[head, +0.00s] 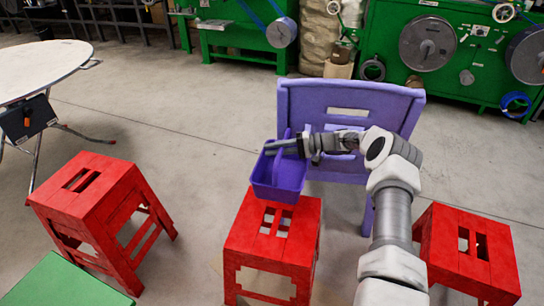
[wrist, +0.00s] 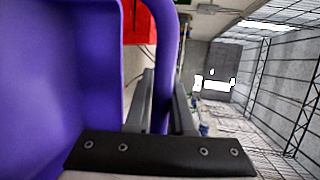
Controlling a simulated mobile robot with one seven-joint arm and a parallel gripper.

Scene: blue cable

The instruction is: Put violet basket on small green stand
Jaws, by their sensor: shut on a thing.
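The violet basket (head: 277,178) is in the middle of the head view, over the back part of the middle red stool (head: 244,240); I cannot tell whether it touches the seat. My gripper (head: 285,145) comes from the right and is shut on the basket's handle. In the wrist view the violet basket (wrist: 50,80) fills the left side, and its handle runs down between the fingers of my gripper (wrist: 165,115). A flat green top, likely the small green stand (head: 68,282), shows at the lower left, cut off by the picture edge.
A red stool (head: 95,195) stands at the left beside the green top, and another red stool (head: 480,248) at the right. A violet chair (head: 350,100) stands behind my arm. A round white table (head: 40,70) is at the far left. Bare floor lies between the left and middle stools.

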